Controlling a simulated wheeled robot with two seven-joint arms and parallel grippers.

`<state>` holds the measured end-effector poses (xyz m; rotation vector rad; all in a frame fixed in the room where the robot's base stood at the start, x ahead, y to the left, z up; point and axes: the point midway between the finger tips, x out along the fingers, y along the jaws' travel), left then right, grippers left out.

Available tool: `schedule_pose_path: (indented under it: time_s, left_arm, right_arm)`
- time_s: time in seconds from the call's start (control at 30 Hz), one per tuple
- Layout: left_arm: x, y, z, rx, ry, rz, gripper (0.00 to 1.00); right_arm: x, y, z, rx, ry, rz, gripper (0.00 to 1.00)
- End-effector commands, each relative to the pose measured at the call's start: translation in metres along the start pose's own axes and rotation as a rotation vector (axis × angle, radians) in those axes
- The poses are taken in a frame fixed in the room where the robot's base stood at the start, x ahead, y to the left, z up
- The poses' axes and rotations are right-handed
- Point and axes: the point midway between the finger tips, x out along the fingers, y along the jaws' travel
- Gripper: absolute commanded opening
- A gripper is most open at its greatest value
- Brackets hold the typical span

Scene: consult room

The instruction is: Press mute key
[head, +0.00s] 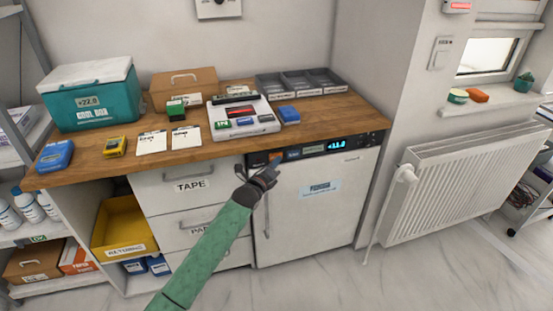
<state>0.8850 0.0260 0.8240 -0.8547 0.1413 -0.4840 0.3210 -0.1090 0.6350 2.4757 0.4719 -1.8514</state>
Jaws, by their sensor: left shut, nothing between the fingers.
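A dark control panel (314,149) runs along the top of the white under-counter appliance (330,193). It has an orange key (276,156), blue-green keys (308,150) and a lit blue display (337,144). The key labels are too small to read, so I cannot tell which is the mute key. My left gripper (272,167) is shut and empty, in front of the panel's left part, with its tips just below the orange key. I cannot tell whether the tips touch the panel. The gripper hides part of the panel's lower left. My right gripper is not in view.
The wooden counter (215,150) above juts out over the drawers (190,184). It holds a teal cool box (92,100), a device with coloured keys (240,118) and grey trays (300,84). A radiator (450,190) stands to the right. The floor in front is clear.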

Motion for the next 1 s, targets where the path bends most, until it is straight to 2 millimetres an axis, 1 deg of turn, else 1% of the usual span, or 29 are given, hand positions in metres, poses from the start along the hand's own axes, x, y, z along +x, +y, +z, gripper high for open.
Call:
schedule_pose_path:
  time_s: [0.47, 0.8, 1.0]
  left_arm:
    - [0.0, 0.0, 0.0, 0.0, 0.0, 0.0, 0.0]
    - [-0.011, -0.008, -0.007, 0.0, 0.0, 0.001, 0.0]
    - [-0.012, -0.008, -0.009, 0.0, 0.0, 0.0, 0.0]
  right_arm:
    - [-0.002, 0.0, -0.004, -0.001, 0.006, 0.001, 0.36]
    - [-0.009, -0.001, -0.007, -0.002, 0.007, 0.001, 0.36]
    - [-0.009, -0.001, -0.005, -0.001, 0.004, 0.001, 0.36]
